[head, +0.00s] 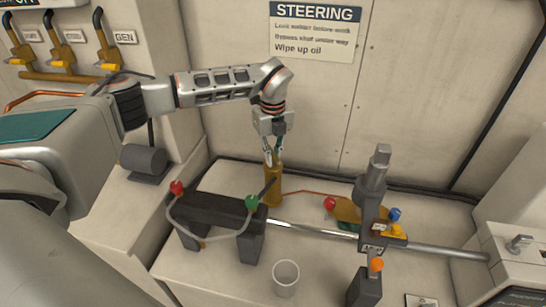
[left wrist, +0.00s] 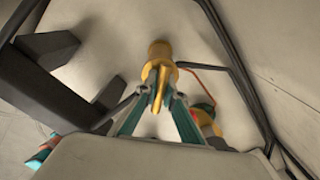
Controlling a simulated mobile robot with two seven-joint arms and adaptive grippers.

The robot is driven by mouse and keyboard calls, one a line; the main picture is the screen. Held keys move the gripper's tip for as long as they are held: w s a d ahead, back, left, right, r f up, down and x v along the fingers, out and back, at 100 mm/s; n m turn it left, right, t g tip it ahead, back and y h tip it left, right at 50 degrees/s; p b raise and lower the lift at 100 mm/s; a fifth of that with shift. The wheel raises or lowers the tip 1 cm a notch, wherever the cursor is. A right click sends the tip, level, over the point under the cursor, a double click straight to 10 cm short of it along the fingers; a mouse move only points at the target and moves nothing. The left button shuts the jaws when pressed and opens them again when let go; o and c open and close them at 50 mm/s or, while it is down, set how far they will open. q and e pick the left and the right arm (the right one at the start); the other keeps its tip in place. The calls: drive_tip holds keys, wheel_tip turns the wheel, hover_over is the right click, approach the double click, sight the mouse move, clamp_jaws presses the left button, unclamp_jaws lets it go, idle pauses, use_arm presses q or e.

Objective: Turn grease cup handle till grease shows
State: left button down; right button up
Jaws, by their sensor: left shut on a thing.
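The grease cup (head: 273,186) is a brass-coloured cylinder standing upright at the back of the white bench, with a thin copper line running from it to the right. My left gripper (head: 273,155) comes down on it from above and is shut on its handle at the top. In the left wrist view the brass handle (left wrist: 160,88) lies between the two green-lined fingers (left wrist: 158,110), with the cup body (left wrist: 159,50) beyond it. I cannot make out any grease in either view. My right gripper is not in view.
A dark bracket with a red knob (head: 177,187) and a green knob (head: 252,202) stands left of the cup. A steel rod (head: 320,232) runs right to a lever assembly (head: 373,190). A clear cup (head: 286,278) stands in front. A steering sign (head: 314,30) hangs behind.

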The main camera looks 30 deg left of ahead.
use_arm(q)
drive_tip(key=m, duration=1.4)
drive_tip(key=shift+m, duration=0.3)
drive_tip(key=m, duration=0.3)
drive_tip(key=shift+m, duration=0.3)
drive_tip(key=m, duration=0.3)
drive_tip(key=shift+m, duration=0.4)
drive_tip(key=m, duration=0.5)
drive_tip(key=shift+m, duration=0.4)
drive_tip(key=shift+a, duration=0.1)
drive_tip(key=c, duration=2)
unclamp_jaws()
drive_tip(key=shift+c, duration=0.2)
